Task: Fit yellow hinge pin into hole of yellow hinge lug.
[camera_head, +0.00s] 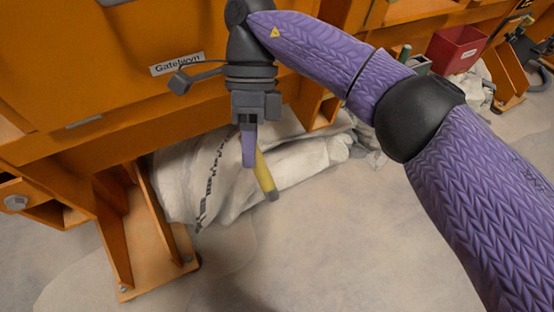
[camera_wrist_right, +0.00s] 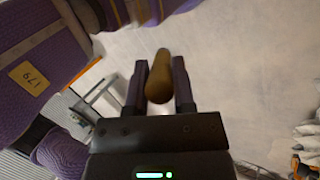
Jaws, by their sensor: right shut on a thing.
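My right gripper (camera_head: 251,158) hangs pointing down in the head view, shut on the yellow hinge pin (camera_head: 265,176). The pin slants down and slightly right, its dark lower tip free in the air. In the right wrist view the pin (camera_wrist_right: 159,78) sits between the two fingers of the right gripper (camera_wrist_right: 160,90) and looks brownish in shade. I cannot pick out a yellow hinge lug or its hole in either view. My left gripper is not in view.
A large orange machine (camera_head: 90,60) labelled "Gatelwyn" fills the upper left, with an orange bracket foot (camera_head: 150,240) below. White sacks (camera_head: 185,185) lie behind the pin. A red bin (camera_head: 455,48) stands at upper right. The floor (camera_head: 340,240) in front is clear.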

